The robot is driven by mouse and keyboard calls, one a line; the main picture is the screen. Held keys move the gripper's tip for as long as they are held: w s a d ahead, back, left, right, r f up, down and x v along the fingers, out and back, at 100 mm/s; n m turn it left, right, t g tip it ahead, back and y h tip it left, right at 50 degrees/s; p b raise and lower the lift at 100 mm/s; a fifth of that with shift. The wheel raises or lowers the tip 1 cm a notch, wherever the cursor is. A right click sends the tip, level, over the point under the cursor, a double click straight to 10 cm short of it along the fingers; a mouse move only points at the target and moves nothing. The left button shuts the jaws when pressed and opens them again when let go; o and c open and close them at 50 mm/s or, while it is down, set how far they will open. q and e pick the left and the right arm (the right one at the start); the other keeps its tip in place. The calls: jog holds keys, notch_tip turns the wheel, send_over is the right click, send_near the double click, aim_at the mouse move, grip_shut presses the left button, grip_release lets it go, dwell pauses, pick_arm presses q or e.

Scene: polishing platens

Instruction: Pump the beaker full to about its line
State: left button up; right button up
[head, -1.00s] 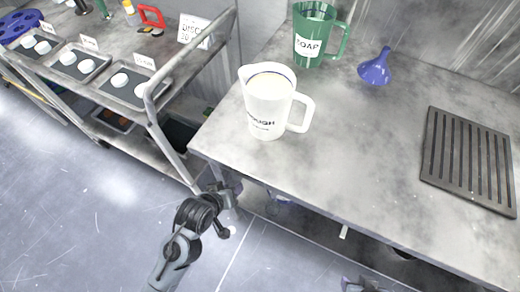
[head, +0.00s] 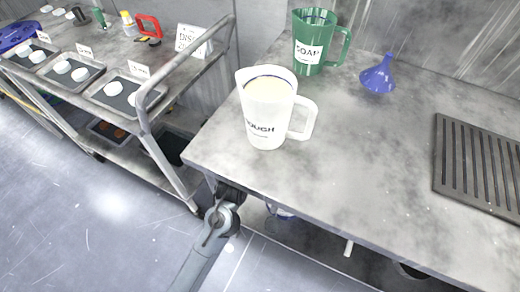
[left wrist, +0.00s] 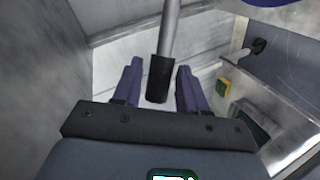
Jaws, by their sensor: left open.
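A white jug (head: 268,112), its label partly readable as "OUGH", stands upright on the grey table with pale contents near its top. A green jug (head: 312,48) labelled "SOAP" stands behind it. My left gripper (left wrist: 155,85) is open in the left wrist view, with two purple fingers apart. A grey rod (left wrist: 170,30) with a black end shows between them; I cannot tell whether they touch it. In the head view my left arm reaches under the table's front edge, which hides the fingers. I cannot make out a pump. My right gripper is not in view.
A blue funnel (head: 378,76) and a slotted dark rack (head: 480,170) sit on the table (head: 350,170). A cart (head: 185,75) with trays of white discs stands at left. A partly hidden container (head: 281,212) shows under the table. The table's middle is clear.

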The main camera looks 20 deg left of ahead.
pick_arm(q)
jog(key=shift+b+x, duration=0.5)
jog(key=shift+x, duration=1.1)
grip_shut()
